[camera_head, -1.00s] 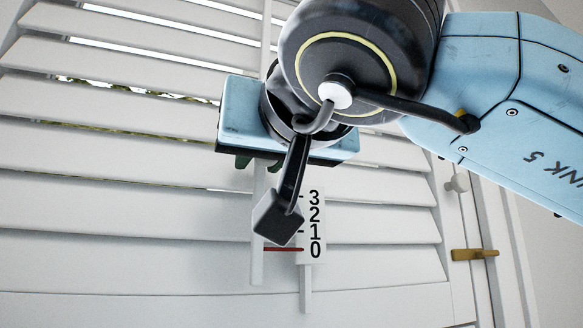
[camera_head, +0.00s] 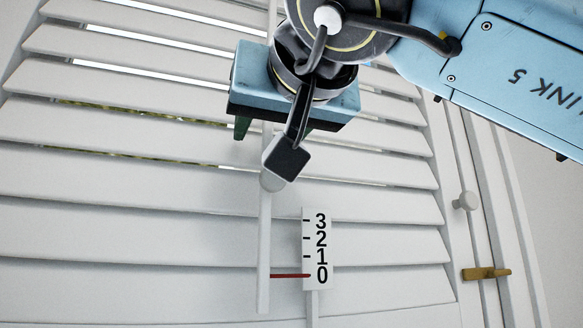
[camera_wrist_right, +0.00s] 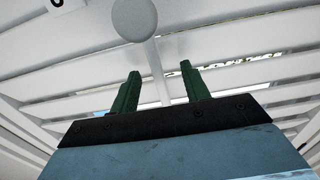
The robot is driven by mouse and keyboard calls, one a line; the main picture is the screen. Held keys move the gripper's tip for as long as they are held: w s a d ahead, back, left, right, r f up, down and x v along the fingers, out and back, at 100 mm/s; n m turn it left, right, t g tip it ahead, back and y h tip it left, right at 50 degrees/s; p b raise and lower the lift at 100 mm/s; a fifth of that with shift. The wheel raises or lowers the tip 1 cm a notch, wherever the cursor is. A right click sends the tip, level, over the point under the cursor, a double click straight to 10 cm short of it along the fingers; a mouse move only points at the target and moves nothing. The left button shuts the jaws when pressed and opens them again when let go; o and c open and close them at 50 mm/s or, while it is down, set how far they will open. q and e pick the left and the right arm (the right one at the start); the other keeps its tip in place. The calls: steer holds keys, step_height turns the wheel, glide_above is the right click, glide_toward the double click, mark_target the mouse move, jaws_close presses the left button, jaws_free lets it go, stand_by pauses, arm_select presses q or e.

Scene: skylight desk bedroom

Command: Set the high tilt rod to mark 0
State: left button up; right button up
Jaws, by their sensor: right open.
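The white tilt rod (camera_head: 264,235) hangs vertically in front of the shutter slats. A red pointer (camera_head: 288,276) reaches from the rod to the scale plate (camera_head: 317,232), level with the 0. A pale round knob (camera_head: 270,183) shows on the rod, partly hidden by my wrist camera. My right gripper (camera_head: 270,128) is open above the knob. In the right wrist view, the rod (camera_wrist_right: 160,88) passes between the two green fingers (camera_wrist_right: 160,72), with gaps on both sides, and the knob (camera_wrist_right: 134,18) is beyond the fingertips. My left gripper is out of view.
White shutter slats (camera_head: 120,195) fill the background, tilted with narrow gaps in the upper rows. At the right, the frame carries a small white knob (camera_head: 465,201) and a brass latch (camera_head: 486,273). The area around the scale plate is clear.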

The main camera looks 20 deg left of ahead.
step_height(320, 180, up, 3)
steer(key=shift+r+p, duration=0.1)
steer(key=shift+p, duration=0.3)
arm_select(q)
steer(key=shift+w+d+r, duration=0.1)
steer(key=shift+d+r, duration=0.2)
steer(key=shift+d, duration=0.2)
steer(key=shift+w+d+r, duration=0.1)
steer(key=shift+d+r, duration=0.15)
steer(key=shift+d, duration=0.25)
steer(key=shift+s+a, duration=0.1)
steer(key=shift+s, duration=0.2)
